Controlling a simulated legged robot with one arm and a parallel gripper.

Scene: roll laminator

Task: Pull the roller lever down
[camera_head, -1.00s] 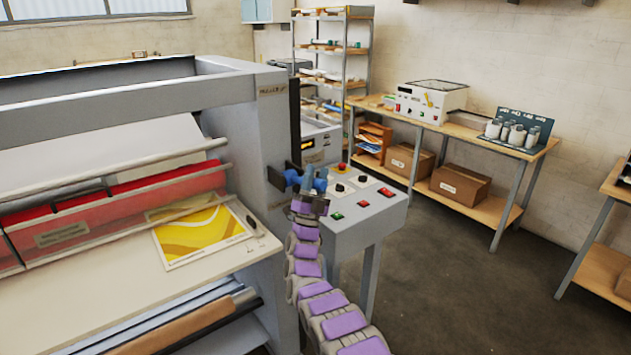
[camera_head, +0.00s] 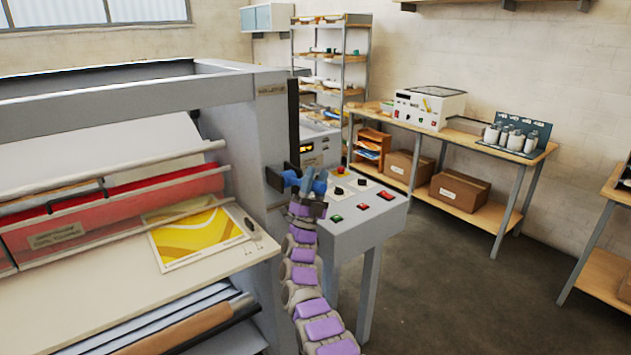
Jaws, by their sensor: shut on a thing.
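The roller lever (camera_head: 317,186) has a blue handle and sticks out from the side of the grey laminator (camera_head: 262,135), just above the left end of the control panel. A dark bracket (camera_head: 275,179) sits at its base on the machine's side. My gripper (camera_head: 308,200) is at the end of my purple and grey arm, which reaches up from the bottom of the view. It is shut on the blue lever. The fingertips are small and partly hidden by the handle and my arm.
The control panel (camera_head: 362,222) with several buttons and knobs stands close right of my gripper. The laminator's feed table (camera_head: 110,240), with a yellow sheet (camera_head: 198,236), is to the left. Shelves and a wooden bench (camera_head: 470,140) stand behind.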

